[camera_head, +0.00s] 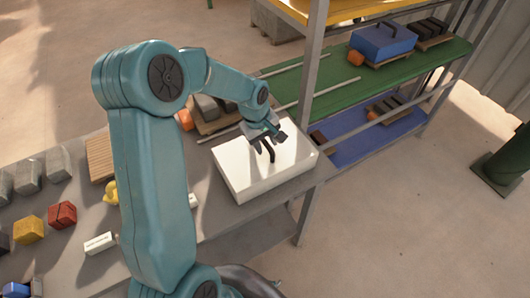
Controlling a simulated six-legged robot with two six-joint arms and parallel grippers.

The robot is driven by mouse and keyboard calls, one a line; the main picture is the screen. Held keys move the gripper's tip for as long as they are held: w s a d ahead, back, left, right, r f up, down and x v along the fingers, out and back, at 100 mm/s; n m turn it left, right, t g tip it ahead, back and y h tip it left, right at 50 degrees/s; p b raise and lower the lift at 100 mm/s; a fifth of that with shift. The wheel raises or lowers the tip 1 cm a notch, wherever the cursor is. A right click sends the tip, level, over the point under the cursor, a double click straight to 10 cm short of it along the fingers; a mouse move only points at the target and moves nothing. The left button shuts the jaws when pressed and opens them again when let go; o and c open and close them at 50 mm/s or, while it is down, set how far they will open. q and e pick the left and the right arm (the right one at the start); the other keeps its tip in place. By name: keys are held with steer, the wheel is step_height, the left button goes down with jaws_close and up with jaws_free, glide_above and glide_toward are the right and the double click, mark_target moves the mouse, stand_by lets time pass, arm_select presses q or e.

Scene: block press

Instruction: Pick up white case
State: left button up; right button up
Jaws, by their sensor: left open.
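The white case (262,178) lies flat on the grey table, near its right end. It is a broad, low box with a dark handle standing up from its top. My left gripper (267,143) is over the case's top, close to the handle, with its jaws open. I cannot tell whether a finger touches the handle. My left arm crosses the middle of the view and hides part of the table. My right gripper does not show.
A shelf rack (310,70) stands just beyond the case, with a blue case (382,42) on its green shelf. Left on the table are grey blocks, a yellow block (29,229), a red block (62,215) and a small white block (99,243). Open floor lies to the right.

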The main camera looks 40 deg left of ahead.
arm_select(q)
steer(key=shift+w+a+f, duration=0.1)
steer(key=shift+w+f, duration=0.25)
steer(key=shift+f, duration=0.5)
steer(key=shift+s+r, duration=0.15)
steer(key=c, duration=0.4)
jaws_close()
